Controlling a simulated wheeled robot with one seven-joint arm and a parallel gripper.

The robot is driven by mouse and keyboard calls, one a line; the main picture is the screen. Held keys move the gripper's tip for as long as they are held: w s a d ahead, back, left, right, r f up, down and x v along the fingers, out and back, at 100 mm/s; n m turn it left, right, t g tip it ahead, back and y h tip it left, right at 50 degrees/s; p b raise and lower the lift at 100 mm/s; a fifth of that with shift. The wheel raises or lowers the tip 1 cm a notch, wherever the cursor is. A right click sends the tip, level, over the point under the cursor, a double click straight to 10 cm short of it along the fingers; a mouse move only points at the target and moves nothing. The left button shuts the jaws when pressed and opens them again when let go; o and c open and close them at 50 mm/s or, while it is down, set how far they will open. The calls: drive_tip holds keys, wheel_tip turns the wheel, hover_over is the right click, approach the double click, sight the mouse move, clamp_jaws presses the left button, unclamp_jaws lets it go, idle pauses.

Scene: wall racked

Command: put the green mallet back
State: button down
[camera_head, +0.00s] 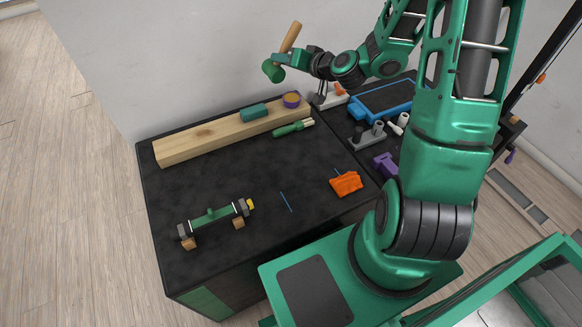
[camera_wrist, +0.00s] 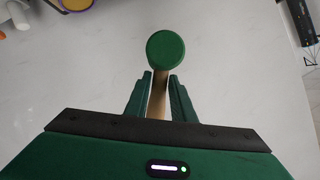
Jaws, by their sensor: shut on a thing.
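The green mallet has a green cylindrical head (camera_head: 274,71) and a light wooden handle (camera_head: 291,37). My gripper (camera_head: 285,57) is shut on the mallet and holds it in the air, above the back of the dark bench and near the wall. In the head view the handle points up and to the right, with the head at the lower left. In the wrist view the round green head end (camera_wrist: 166,50) faces the camera, and the handle runs between the two fingers of my gripper (camera_wrist: 160,84). I cannot make out the mallet's holder.
A blue tray (camera_head: 381,102) is at the back right.

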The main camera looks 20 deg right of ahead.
drive_tip(key=shift+w+a, duration=0.1)
drive_tip(key=shift+w, duration=0.05)
drive_tip(key=shift+a, duration=0.1)
drive_tip(key=shift+a, duration=0.2)
drive_tip(key=s+a+f+m+g+h, duration=0.3)
drive_tip(key=s+a+f+m+g, duration=0.1)
drive_tip(key=s+a+f+g, duration=0.45)
drive_tip(key=s+f+m+g+y, duration=0.1)
drive_tip(key=s+f+m+g, duration=0.1)
drive_tip(key=s, duration=0.5)
drive_tip(key=s+f+m+g+y, duration=0.2)
drive_tip(key=s+f+m+g, duration=0.1)
drive_tip(key=s+m, duration=0.4)
drive_tip(key=shift+s+f+m+y, duration=0.3)
drive_tip(key=shift+s+f, duration=0.25)
drive_tip(key=shift+f, duration=0.25)
